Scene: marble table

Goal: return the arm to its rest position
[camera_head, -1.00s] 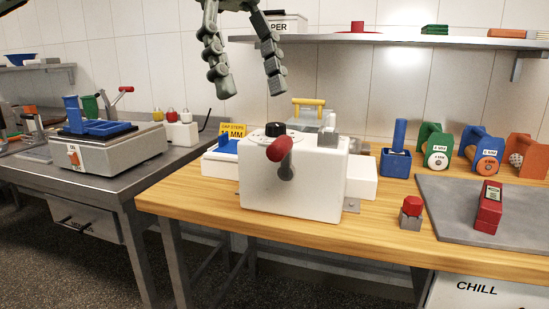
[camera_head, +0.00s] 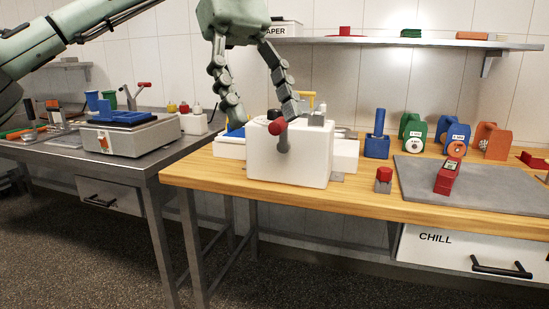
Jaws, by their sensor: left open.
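My left gripper (camera_head: 262,112) hangs from the green arm (camera_head: 60,48) that comes in from the upper left. Its two jointed fingers are spread apart, with nothing between them. The fingertips overlap the top of the white machine (camera_head: 290,160) in the picture. I cannot tell whether they touch it. The machine stands on the wooden table and has a red-knobbed lever (camera_head: 279,134) on its front. My right gripper is not in view.
Right of the machine stand a blue holder (camera_head: 377,142), green, blue and orange dispensers (camera_head: 453,137) and a grey mat (camera_head: 490,188) with a red device (camera_head: 447,177). A red-topped block (camera_head: 383,180) is near the front edge. A wall shelf (camera_head: 400,42) hangs behind.

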